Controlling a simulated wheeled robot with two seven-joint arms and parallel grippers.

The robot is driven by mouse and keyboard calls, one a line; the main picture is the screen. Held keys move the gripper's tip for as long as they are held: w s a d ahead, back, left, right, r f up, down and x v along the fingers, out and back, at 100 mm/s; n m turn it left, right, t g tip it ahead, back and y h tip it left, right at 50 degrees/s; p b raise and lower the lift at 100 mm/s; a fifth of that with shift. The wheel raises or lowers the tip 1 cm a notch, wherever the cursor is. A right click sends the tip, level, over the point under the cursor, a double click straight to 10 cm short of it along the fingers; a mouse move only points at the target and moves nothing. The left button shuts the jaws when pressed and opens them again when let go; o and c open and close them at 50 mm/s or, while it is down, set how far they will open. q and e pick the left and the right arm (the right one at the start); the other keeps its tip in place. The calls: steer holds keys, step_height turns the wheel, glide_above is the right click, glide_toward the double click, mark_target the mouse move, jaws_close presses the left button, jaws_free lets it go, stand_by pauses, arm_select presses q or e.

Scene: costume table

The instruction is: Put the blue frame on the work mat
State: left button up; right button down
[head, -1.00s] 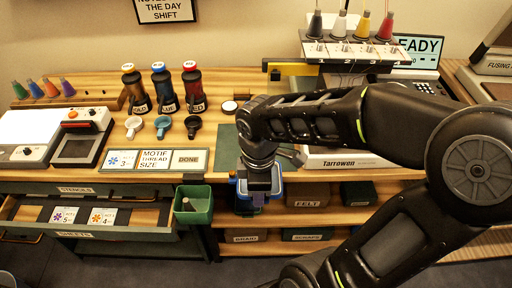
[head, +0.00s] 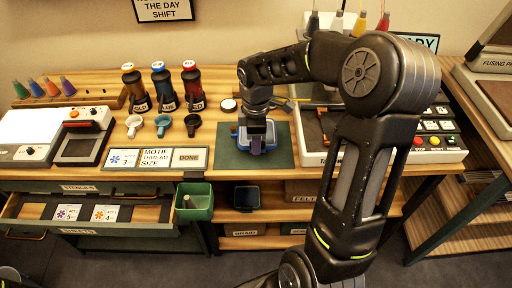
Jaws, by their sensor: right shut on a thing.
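The work mat (head: 284,154) is a dark green sheet on the table, right of the row of cards. Only bits of the frame's blue rim show around the fingers; the rest is hidden by the gripper. I cannot tell whether the frame touches the mat or hangs just above it. My left gripper is not in view.
A green bin (head: 194,203) hangs at the table's front edge beside an open drawer (head: 88,213). A white machine (head: 436,143) stands right of the mat. The mat's right part is bare.

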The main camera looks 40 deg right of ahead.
steer(key=shift+w+d, duration=0.2)
steer(key=shift+w, duration=0.05)
steer(key=shift+f+p, duration=0.35)
steer(key=shift+f, duration=1.4)
steer(key=c, duration=1.3)
jaws_free()
steer(key=shift+w+f, duration=0.1)
steer(key=shift+f, duration=0.05)
step_height(320, 180, up, 12)
steer(key=shift+r, duration=0.15)
